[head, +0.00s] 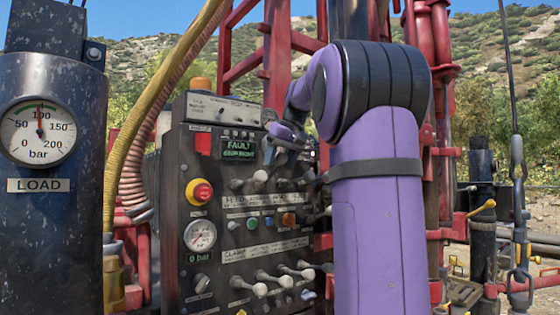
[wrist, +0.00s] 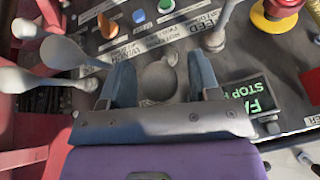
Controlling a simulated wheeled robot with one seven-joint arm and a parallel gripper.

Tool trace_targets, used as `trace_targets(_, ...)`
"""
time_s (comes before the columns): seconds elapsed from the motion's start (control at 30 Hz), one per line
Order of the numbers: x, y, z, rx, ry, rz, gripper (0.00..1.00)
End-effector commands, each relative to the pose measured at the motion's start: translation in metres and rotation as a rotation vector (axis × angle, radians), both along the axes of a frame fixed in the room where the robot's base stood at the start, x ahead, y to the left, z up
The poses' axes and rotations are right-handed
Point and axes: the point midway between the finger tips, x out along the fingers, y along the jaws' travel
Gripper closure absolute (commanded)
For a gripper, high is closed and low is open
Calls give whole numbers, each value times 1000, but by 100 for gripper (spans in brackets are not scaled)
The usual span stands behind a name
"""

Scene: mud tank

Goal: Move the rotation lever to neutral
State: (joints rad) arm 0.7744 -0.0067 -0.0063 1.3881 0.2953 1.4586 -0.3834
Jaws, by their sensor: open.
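The control panel (head: 250,150) carries an upper row of levers with grey ball knobs. One lever (head: 260,177) has its knob (wrist: 158,80) between my fingers in the wrist view. No label that I can read marks it as the rotation lever. My gripper (wrist: 162,85) is open around this knob, with a finger on each side and gaps visible. In the head view my gripper (head: 277,153) is small, just above the upper lever row and partly hidden by my arm.
Small coloured buttons (head: 268,222) and a lower lever row (head: 272,280) lie below. A yellow hose (head: 130,110) runs left of the panel. Red framework (head: 278,55) stands behind.

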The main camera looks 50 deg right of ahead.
Motion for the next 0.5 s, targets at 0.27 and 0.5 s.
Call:
trace_targets(0.27,0,0,0,0,0,0,96)
trace_targets(0.5,-2,1,-2,-6,-24,0,100)
